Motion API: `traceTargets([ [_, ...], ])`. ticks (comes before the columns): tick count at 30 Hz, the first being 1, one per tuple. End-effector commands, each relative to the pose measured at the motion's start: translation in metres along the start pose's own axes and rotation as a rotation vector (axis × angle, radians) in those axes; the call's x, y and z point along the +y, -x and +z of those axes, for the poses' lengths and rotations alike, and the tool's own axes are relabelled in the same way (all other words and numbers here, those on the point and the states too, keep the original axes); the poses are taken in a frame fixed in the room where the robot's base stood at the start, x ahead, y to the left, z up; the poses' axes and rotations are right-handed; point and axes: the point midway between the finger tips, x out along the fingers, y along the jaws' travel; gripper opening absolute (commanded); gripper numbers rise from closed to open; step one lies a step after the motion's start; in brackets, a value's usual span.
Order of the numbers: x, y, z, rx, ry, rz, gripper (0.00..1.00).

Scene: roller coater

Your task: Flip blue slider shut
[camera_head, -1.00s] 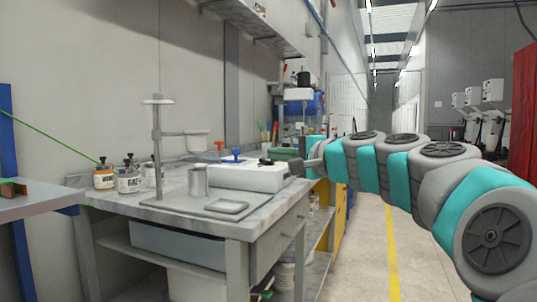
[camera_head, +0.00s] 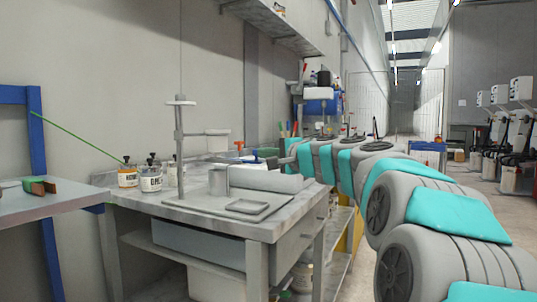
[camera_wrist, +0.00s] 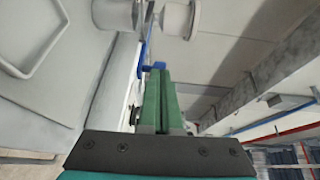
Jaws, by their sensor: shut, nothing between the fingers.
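The blue slider (camera_wrist: 154,67) shows in the wrist view as a small blue piece right at the ends of my green fingers, with a blue upright part beside it on the left. Whether the fingers touch it I cannot tell. My gripper (camera_wrist: 160,73) has its two fingers together, with nothing between them. In the head view a blue part (camera_head: 250,157) shows at the back of the bench, beside an orange one. My gripper is not clear there, and a grey rounded shape covers most of where the white box stood.
The workbench (camera_head: 285,222) carries a metal stand (camera_head: 179,150), a metal cup (camera_head: 218,182), a shallow tray (camera_head: 248,207) and several jars (camera_head: 128,177) at the left. A wall shelf (camera_head: 275,25) hangs above. A pale surface lies left of my fingers in the wrist view.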

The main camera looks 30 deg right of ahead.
Motion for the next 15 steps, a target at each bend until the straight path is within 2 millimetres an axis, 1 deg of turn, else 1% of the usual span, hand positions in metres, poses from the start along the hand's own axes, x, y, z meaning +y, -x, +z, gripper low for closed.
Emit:
traceTargets([
  [6,0.000,-0.002,0.001,-0.001,0.000,0.000,0.00],
  [15,-0.001,-0.027,0.014,-0.001,-0.001,0.000,0.00],
])
